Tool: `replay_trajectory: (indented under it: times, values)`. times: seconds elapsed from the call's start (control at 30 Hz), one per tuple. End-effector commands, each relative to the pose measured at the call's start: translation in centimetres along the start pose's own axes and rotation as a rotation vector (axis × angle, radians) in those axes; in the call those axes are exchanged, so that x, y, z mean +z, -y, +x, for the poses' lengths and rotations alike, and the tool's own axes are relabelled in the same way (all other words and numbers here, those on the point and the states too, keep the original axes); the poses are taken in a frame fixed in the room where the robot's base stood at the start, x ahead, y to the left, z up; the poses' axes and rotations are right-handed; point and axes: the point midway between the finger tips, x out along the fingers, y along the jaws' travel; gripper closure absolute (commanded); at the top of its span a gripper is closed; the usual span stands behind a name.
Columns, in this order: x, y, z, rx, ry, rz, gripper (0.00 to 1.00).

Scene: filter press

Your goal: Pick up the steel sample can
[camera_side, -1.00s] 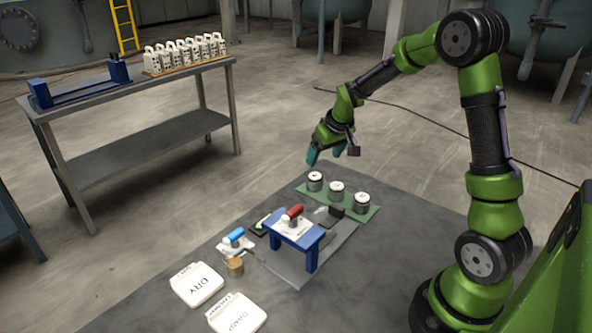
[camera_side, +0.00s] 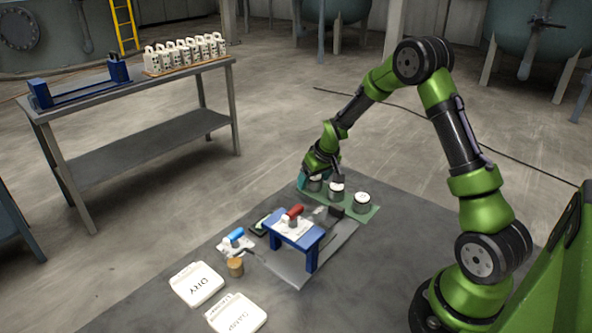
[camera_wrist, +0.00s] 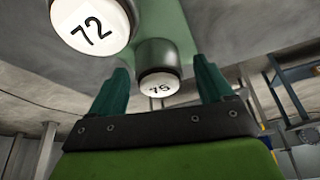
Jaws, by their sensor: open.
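Three steel sample cans with white round lids stand in a row on a green mat (camera_side: 372,215) in the side view. My gripper (camera_side: 313,180) is down at the leftmost can (camera_side: 315,186), partly covering it. The middle can (camera_side: 336,196) and the right can (camera_side: 362,204) stand clear. In the wrist view, my open gripper (camera_wrist: 162,88) has its teal fingers on either side of a can (camera_wrist: 160,85), whose number looks like 75 or 76. A second can (camera_wrist: 90,25), marked 72, stands to the left. Whether the fingers touch the can is unclear.
A blue stand (camera_side: 297,236) with a red-handled tool (camera_side: 293,213) is in front of the mat. A blue-handled tool (camera_side: 236,235), a wooden cylinder (camera_side: 235,267), and DRY (camera_side: 197,284) and DAMP (camera_side: 236,314) trays lie nearer. A bench (camera_side: 150,135) stands far left.

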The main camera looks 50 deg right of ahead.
Motion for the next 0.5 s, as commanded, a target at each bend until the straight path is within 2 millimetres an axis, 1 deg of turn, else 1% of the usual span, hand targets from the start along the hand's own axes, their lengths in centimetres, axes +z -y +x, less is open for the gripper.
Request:
replay_trajectory:
  times: [0.07,0.4,0.47,0.5]
  values:
    - [0.0,0.0,-0.02,0.0,0.0,0.0,0.21]
    - [0.02,-0.01,-0.05,0.0,0.0,0.0,0.73]
    - [0.02,-0.01,-0.05,0.0,0.0,0.0,0.82]
    - [-0.02,-0.02,-0.07,0.0,-0.001,-0.001,0.83]
